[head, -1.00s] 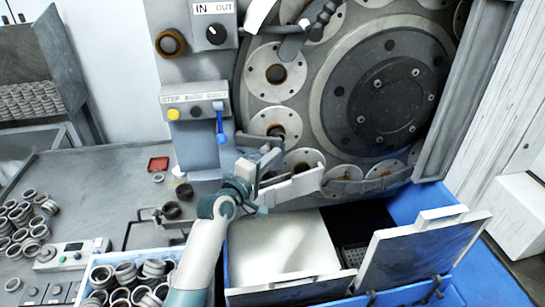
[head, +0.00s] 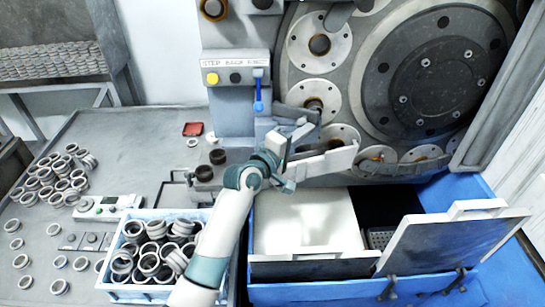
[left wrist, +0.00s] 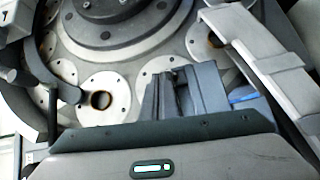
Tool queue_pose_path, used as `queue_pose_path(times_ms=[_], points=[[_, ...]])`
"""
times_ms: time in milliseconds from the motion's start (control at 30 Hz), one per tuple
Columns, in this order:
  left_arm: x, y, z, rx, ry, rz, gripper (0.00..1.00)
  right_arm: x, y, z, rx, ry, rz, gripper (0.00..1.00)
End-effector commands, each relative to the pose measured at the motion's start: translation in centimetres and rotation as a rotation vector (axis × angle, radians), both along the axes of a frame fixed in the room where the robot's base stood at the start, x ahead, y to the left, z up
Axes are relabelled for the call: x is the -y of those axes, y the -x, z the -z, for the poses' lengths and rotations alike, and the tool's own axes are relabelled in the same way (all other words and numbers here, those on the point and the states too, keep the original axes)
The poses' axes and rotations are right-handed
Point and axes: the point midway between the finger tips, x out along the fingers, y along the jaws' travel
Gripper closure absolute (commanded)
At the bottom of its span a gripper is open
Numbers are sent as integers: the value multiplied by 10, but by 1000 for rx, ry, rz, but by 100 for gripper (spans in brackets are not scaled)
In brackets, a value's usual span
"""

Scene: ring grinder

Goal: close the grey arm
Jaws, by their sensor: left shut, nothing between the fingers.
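The grey arm (head: 325,163) appears to be the light grey, plate-like bar in front of the lower left part of the big disc. In the left wrist view a long light grey bar (left wrist: 255,60) slants down the right side. My left gripper (head: 300,132) is close to the bar's left end; I cannot tell if they touch. In the left wrist view my left gripper (left wrist: 185,92) has its fingers together and empty, in front of the disc's ring seats. My right gripper is not in view.
A control box with a blue lever (head: 258,98) is just above the gripper. A blue-edged crate of rings (head: 128,292) stands left of my forearm. A white lid (head: 305,222) and a raised grey flap (head: 450,245) are below. Loose rings lie on the left table.

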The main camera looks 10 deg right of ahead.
Motion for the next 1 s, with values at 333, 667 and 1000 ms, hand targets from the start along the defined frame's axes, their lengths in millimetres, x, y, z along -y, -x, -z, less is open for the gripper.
queue_pose_path(times_ms=[333,667,1000], points=[[-40,37,1,2,1,-2,100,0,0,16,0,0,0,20],[-84,78,0,2,-1,-1,100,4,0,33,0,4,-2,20],[-112,105,-3,0,0,0,100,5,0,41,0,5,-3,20]])
